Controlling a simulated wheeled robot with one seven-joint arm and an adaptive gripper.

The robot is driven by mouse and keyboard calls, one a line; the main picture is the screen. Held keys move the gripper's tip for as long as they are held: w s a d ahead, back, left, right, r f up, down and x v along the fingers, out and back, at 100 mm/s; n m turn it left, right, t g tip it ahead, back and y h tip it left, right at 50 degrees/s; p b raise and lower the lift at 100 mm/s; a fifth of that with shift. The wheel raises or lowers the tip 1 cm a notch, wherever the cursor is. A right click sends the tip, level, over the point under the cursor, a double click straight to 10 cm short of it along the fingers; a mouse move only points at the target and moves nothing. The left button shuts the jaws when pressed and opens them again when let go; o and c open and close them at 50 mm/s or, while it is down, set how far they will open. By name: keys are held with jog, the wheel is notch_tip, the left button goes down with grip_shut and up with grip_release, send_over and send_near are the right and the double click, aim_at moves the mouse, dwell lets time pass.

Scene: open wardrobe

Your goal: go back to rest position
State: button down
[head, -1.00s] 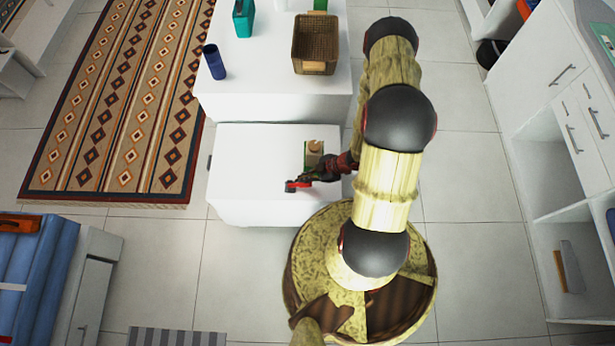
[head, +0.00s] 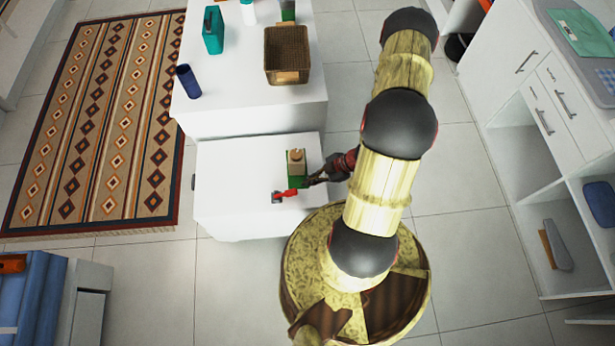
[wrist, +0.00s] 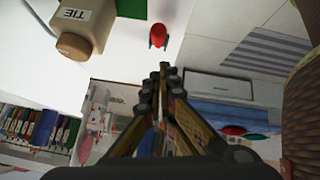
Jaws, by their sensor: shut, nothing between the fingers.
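My gripper (head: 308,182) is shut and empty above the right part of the low white table (head: 235,185) in the head view. Its closed fingers also show in the wrist view (wrist: 168,72). A small red object (head: 289,193) lies on the white top just left of the fingertips. In the wrist view the red object (wrist: 156,32) is apart from the fingers. A green and tan box-like item (head: 296,163) stands just behind it. In the wrist view this item (wrist: 78,28) has a tan jar-like part and a label reading "TIE".
Behind is a higher white table (head: 225,115) with a wicker basket (head: 287,55), a teal container (head: 213,30) and a dark blue cup (head: 188,82). White cabinets (head: 525,130) stand at the right. A patterned rug (head: 100,120) lies at the left. Tiled floor is clear between.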

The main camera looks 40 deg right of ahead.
dwell(0.4)
jog(key=s+d+f+m+g+h, duration=0.2)
jog(key=s+d+m+g+h, duration=0.4)
jog(key=s+d, duration=0.4)
jog(key=d+r+m+g+h+b, duration=0.1)
jog(key=d+r+m, duration=0.25)
jog(key=r, duration=0.45)
jog(key=d+r+m+g+h+b, duration=0.15)
jog(key=r+m, duration=0.25)
jog(key=r, duration=0.5)
jog(key=w+a+r+t+b, duration=0.1)
jog(key=w+a+r+t, duration=0.1)
jog(key=a+r, duration=0.8)
jog(key=w+a+r+t+y+b, duration=0.1)
jog(key=w+a+r+t+b, duration=0.1)
jog(key=a+r, duration=0.8)
jog(key=w+a+r+t+y+b, duration=0.1)
jog(key=a+r+t, duration=0.3)
jog(key=a+r, duration=0.5)
notch_tip(320, 180, up, 3)
jog(key=shift+w+a+f+n+t+b, duration=0.15)
jog(key=shift+w+a+n+t+b, duration=0.25)
jog(key=shift+w+b, duration=0.15)
